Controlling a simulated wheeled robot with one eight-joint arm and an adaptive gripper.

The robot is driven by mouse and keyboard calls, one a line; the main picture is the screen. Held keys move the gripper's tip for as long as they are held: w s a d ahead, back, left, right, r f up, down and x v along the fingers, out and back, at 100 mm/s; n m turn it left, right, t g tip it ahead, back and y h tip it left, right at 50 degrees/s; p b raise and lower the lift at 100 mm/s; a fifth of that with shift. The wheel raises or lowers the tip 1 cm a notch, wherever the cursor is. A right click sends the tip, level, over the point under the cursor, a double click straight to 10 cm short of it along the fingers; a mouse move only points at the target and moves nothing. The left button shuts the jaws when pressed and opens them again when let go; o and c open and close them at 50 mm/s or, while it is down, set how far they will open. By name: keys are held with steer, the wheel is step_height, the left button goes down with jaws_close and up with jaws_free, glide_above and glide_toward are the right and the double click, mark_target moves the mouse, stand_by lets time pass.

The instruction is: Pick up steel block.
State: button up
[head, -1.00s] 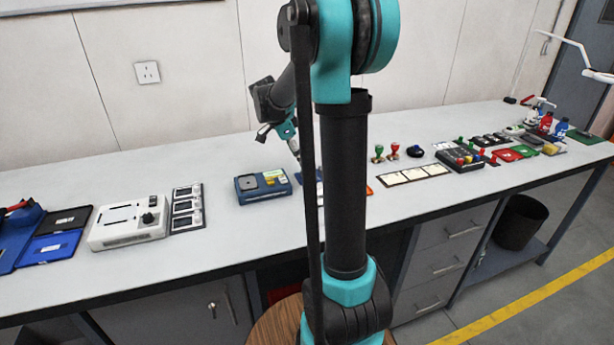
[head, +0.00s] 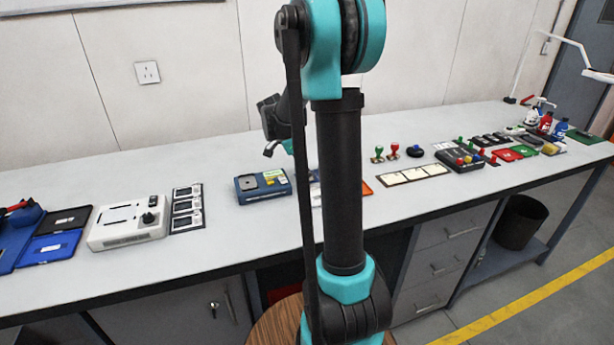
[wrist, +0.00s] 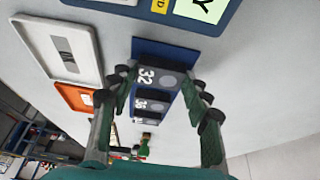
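In the wrist view a dark block marked 32 (wrist: 160,78) stands on a blue tray (wrist: 165,50), with a second labelled dark block (wrist: 152,105) behind it. Which of them is the steel block I cannot tell for sure. My gripper (wrist: 163,80) is open, its fingers spread to the left and right of the blocks in the picture. I see no contact, and the height above them is unclear. In the head view the end of my gripper (head: 269,152) shows beside my arm. My arm hides most of the blue tray there.
A blue device (head: 262,187) stands left of the tray. In the wrist view, a white tray (wrist: 62,48) and an orange tray (wrist: 75,98) lie left of the blue tray. White cards (head: 412,174) and stamps (head: 393,151) are farther right. The bench is clear right of the blue tray.

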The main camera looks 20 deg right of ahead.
steer(key=c, duration=0.8)
steer(key=shift+r, duration=0.1)
